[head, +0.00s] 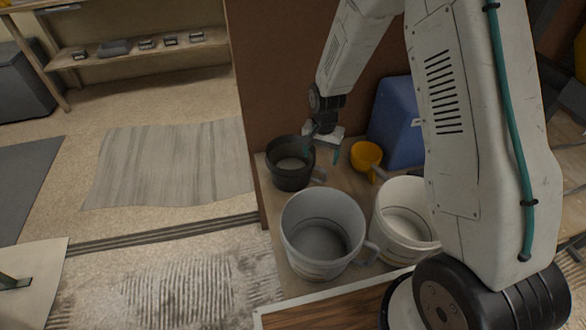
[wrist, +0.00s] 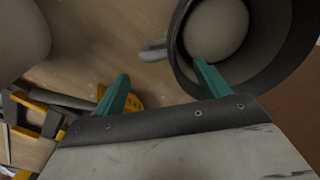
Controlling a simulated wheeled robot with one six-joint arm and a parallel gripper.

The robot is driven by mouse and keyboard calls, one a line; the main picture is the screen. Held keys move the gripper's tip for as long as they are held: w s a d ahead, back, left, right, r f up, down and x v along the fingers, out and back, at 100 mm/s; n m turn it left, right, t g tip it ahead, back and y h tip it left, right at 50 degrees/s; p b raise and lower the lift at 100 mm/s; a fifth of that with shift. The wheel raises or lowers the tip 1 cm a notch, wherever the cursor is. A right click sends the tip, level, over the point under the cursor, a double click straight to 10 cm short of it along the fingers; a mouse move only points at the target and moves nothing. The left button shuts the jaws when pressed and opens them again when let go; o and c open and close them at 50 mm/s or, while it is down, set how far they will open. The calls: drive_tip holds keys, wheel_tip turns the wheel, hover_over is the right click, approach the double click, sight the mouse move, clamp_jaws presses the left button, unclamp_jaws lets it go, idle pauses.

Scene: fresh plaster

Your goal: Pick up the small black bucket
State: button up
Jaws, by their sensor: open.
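The small black bucket (head: 287,171) stands upright on the wooden surface at the back left in the head view, a handle on its right side. In the wrist view the black bucket (wrist: 262,72) fills the upper right, with a pale round bottom inside. My gripper (head: 323,150) is open and empty, just right of the bucket in the head view. In the wrist view my gripper (wrist: 158,85) shows two teal fingers apart; the right fingertip overlaps the bucket's opening and the left one is outside it. I cannot tell whether a finger touches the wall.
A grey bucket (head: 300,213) and a white bucket (head: 401,195) stand in front of the black one. A yellow cup (head: 366,154) and a blue container (head: 400,118) stand to the right. A brown panel (head: 285,75) rises behind. Yellow and black tools (wrist: 40,115) lie left in the wrist view.

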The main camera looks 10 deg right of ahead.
sight(320, 167)
drive_tip(key=f, duration=0.4)
drive_tip(key=s+f, duration=0.1)
drive_tip(key=f, duration=0.2)
drive_tip(key=shift+r, duration=0.1)
drive_tip(key=c, duration=1.1)
